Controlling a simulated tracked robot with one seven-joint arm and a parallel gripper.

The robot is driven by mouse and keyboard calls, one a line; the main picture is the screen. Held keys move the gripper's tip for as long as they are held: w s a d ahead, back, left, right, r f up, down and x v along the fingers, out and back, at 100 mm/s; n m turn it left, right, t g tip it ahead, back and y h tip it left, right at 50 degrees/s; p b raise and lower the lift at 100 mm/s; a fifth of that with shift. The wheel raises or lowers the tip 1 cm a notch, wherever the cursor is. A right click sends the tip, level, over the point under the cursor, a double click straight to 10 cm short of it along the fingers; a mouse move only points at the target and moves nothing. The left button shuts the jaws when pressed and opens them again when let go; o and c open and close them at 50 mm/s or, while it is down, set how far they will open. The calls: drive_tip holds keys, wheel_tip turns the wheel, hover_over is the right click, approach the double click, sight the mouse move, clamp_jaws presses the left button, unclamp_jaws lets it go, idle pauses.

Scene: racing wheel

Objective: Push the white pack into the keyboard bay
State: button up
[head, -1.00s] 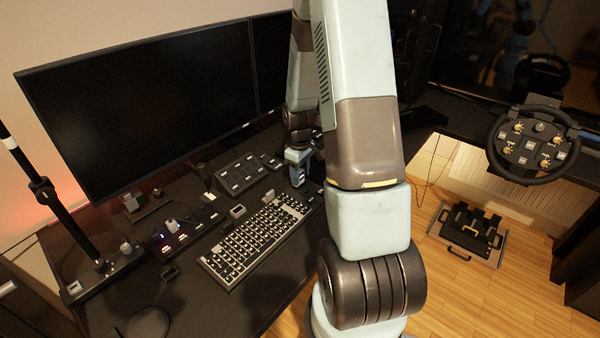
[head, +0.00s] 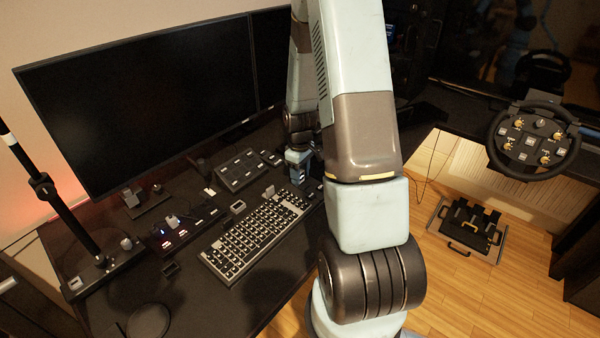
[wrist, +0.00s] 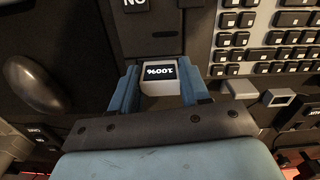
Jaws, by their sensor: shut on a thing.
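The white pack (wrist: 160,82) sits between my gripper's two blue fingers in the wrist view, with a dark screen reading 100%. My gripper (wrist: 160,86) is shut on it. The pack's far end faces a dark recessed strip of the keyboard (wrist: 225,70), probably the bay; I cannot tell how far in it is. In the head view, my gripper (head: 298,174) is low at the keyboard's far right end (head: 250,238). The pack and bay cannot be made out there.
A dark mouse-like shape (wrist: 34,84) lies left of the pack in the wrist view. A button box (head: 242,170) and a control panel (head: 178,232) stand behind the keyboard, below the large monitor (head: 140,105). A racing wheel (head: 533,142) is at the right.

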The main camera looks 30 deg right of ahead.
drive_tip(key=shift+f, duration=0.2)
drive_tip(key=o, duration=1.1)
drive_tip(key=shift+o, duration=0.2)
wheel_tip(320, 180, up, 14)
drive_tip(key=shift+f, duration=0.15)
drive_tip(key=s+a+r+m+t, duration=0.1)
drive_tip(key=s+a+r+t, duration=0.1)
drive_tip(key=s+a+r, duration=0.45)
drive_tip(key=s+a+r+m+t, duration=0.1)
drive_tip(key=s+a+r+m, duration=0.15)
drive_tip(key=r, duration=0.75)
drive_tip(key=s+a+r+m+t, duration=0.2)
drive_tip(key=s+a+r, duration=0.2)
drive_tip(key=s, duration=0.9)
wheel_tip(320, 180, up, 3)
drive_tip(key=shift+s+r+t, duration=0.2)
drive_tip(key=shift+s+t, duration=0.1)
